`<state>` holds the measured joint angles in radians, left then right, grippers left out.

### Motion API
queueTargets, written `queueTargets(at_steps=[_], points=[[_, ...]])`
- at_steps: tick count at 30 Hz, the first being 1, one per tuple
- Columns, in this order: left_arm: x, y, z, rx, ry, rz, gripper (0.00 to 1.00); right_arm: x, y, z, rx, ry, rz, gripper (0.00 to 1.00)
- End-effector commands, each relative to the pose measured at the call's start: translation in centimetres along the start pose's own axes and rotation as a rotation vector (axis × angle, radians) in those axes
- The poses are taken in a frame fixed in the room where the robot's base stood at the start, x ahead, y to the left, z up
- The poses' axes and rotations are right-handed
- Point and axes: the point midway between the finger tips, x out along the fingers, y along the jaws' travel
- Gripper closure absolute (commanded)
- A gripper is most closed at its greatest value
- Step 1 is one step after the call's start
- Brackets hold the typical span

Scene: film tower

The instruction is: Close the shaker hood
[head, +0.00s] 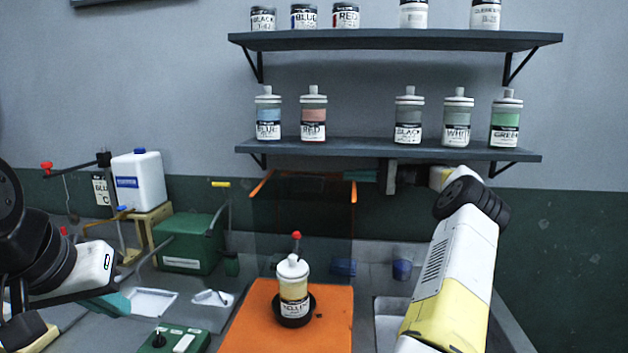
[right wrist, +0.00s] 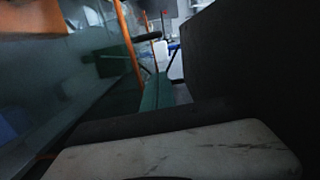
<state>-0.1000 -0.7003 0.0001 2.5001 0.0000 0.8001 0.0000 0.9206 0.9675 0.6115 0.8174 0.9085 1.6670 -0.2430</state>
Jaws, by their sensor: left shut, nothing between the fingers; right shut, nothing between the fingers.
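The shaker hood (head: 305,215) is a dark see-through panel with orange side edges. It stands raised behind the orange shaker base (head: 245,330). A white-capped bottle with a yellow label (head: 293,290) stands upright in a black cup on the base. My right gripper (head: 362,176) is shut and empty at the hood's upper right edge; I cannot tell if it touches. In the right wrist view its green finger (right wrist: 155,92) lies close to the hood's orange edge (right wrist: 130,42). My left gripper (head: 112,303) is shut and empty, low at the left.
Two wall shelves (head: 390,149) with several bottles and cans hang above the hood. A green box (head: 188,243) and a white jug (head: 138,180) stand at the back left. A green control box (head: 175,340) sits left of the base.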

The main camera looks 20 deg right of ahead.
Motion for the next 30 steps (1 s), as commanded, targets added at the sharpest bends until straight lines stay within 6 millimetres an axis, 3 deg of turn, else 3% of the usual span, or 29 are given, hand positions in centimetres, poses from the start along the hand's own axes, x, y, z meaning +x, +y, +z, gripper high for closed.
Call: queueTargets(at_steps=[6, 17, 30], points=[[0.0, 0.0, 0.0, 0.0, 0.0, 0.0, 1.0, 5.0, -0.1, 0.1, 0.0, -0.003, -0.001, 1.0], [0.0, 0.0, 0.0, 0.0, 0.0, 0.0, 1.0, 5.3, -0.1, 3.4, 0.0, 0.001, -0.001, 1.0], [0.0, 0.0, 0.0, 0.0, 0.0, 0.0, 1.0, 5.4, 0.0, 3.8, 0.0, 0.002, -0.001, 1.0]])
